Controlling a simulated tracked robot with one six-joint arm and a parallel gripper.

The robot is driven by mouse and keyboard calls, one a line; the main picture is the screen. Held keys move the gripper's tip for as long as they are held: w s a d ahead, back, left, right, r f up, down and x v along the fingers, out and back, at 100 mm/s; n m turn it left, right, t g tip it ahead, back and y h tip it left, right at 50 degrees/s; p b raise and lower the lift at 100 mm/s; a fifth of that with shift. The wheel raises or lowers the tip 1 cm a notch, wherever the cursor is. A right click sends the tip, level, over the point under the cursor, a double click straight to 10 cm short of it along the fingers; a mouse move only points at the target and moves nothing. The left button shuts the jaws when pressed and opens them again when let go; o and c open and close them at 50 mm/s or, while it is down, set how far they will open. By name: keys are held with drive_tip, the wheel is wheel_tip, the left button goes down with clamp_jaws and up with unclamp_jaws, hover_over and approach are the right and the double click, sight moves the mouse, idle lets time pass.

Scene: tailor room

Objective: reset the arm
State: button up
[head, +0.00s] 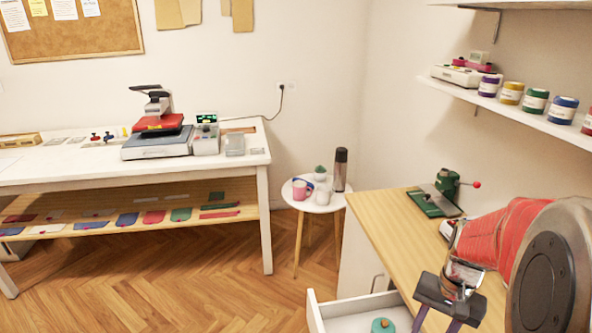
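My arm, with a red-covered link and a large grey joint, fills the lower right of the head view. My gripper (437,322) hangs at its end, over the right side of an open white drawer (314,312). Its two dark fingers point down and stand apart, with nothing seen between them. The lowest ends of the fingers are at the picture's bottom edge. A round teal thing (382,326) with an orange-brown top lies in the drawer, left of my gripper and apart from it.
The wooden counter (392,222) beside my arm bears a green device (440,195). A small round table (322,207) with cups and a bottle (340,169) stands behind. A white worktable (60,172) holds a heat press (158,137) at left. Jars line the wall shelf (510,108). The floor (180,280) is clear.

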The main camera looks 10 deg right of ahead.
drive_tip(key=s+a+r+n+t, duration=0.2)
drive_tip(key=a+r+n+t, duration=0.1)
drive_tip(key=a+r, duration=0.4)
drive_tip(key=s+a+r+n+t+h, duration=0.1)
drive_tip(key=a+r+n, duration=0.4)
drive_tip(key=a, duration=0.7)
wheel_tip(320, 180, up, 3)
drive_tip(key=shift+s+a+f+n+t, duration=0.25)
drive_tip(key=shift+s+t, duration=0.2)
drive_tip(key=shift+t, duration=0.65)
drive_tip(key=shift+c, duration=0.5)
